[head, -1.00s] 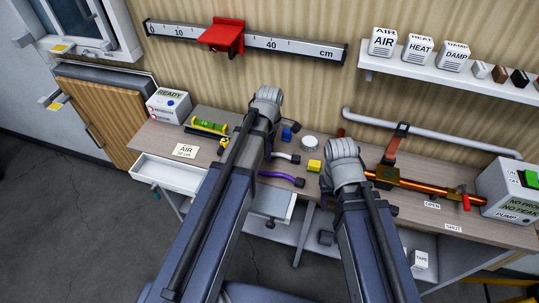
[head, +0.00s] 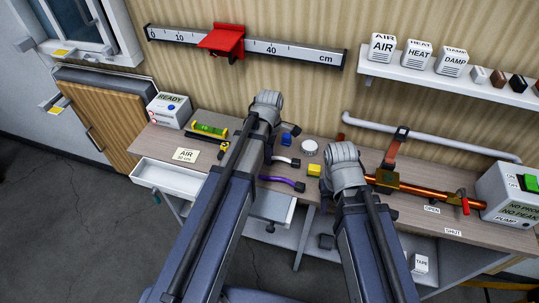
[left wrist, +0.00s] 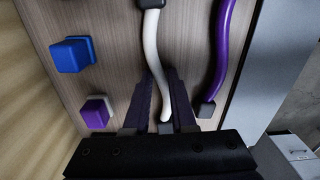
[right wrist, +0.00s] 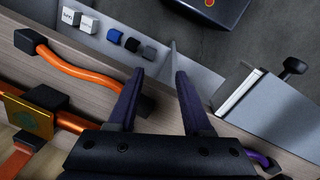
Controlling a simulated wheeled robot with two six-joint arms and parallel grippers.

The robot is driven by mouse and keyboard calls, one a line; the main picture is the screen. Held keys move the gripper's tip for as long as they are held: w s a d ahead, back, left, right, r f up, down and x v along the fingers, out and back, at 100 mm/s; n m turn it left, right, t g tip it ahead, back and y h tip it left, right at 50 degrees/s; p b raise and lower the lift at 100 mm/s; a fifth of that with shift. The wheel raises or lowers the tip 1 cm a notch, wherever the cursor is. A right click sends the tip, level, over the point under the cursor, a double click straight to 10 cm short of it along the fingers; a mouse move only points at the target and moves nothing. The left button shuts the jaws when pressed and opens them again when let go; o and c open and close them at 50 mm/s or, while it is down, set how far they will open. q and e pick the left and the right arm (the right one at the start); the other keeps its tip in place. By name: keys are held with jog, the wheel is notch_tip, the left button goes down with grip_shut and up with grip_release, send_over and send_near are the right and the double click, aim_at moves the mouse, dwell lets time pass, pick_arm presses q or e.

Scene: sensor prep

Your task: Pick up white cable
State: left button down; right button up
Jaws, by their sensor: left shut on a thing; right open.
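The white cable (left wrist: 152,45) lies on the table with dark end plugs; its near end runs between my left fingers in the left wrist view. Its white part also shows in the head view (head: 284,161), just right of my left arm. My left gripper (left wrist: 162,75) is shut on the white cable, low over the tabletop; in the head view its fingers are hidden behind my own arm. My right gripper (right wrist: 157,75) is open and empty above the front part of the table, near an orange cable (right wrist: 80,72).
A purple cable (left wrist: 221,50) lies close beside the white one. A blue block (left wrist: 70,55) and a purple block (left wrist: 95,112) stand on its other side. A yellow block (head: 313,171) is between my arms.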

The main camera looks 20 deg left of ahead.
notch_tip(320, 180, up, 10)
jog(key=p, duration=0.9)
jog(key=shift+f, duration=0.15)
